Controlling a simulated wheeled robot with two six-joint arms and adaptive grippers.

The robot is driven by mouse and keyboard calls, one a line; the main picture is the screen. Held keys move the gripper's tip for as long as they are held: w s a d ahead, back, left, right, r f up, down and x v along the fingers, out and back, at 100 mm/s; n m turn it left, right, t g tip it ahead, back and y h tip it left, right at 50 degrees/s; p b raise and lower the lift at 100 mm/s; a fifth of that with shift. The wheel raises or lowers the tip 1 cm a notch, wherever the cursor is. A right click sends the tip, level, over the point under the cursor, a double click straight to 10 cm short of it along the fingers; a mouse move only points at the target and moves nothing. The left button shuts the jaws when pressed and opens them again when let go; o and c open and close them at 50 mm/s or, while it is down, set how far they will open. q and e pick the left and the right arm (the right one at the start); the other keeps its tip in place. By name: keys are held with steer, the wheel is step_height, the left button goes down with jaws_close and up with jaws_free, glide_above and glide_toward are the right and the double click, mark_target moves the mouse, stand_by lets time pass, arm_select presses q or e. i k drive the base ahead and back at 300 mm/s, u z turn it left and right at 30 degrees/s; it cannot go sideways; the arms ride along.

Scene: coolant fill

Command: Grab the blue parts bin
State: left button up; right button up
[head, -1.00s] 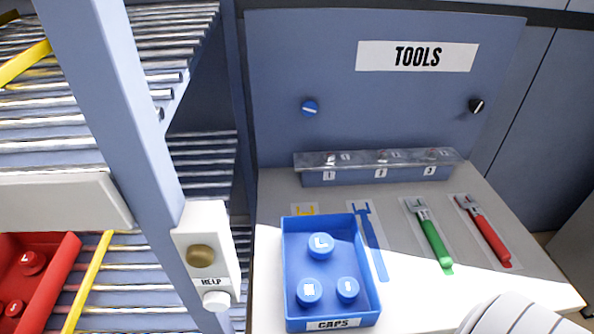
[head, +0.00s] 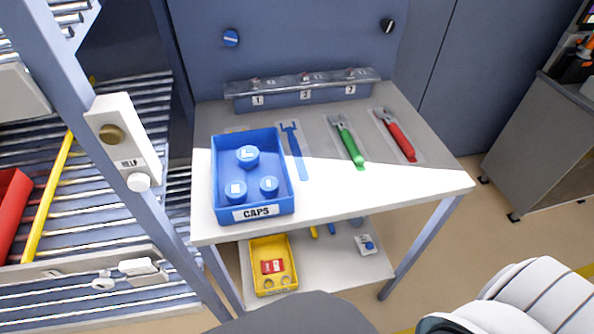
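The blue parts bin (head: 228,198) sits on the left part of the table top, near its front edge. Its front label reads CAPS, and several round blue caps (head: 247,155) lie inside it, with three clearly visible. White and dark parts of my own body show at the lower right and bottom of the head view. Neither of my gripper's fingertips can be seen, and nothing is touching the bin.
A blue tool outline (head: 293,145), a green tool (head: 346,140) and a red tool (head: 395,134) lie right of the bin. A clear-covered rack (head: 303,92) stands behind. A yellow bin (head: 254,272) is on the lower shelf. A post with a HELP box (head: 125,140) stands left.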

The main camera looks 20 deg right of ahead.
mark_target(225, 168)
steer(key=z, duration=0.5)
steer(key=i, duration=0.4)
steer(key=u, duration=2.1)
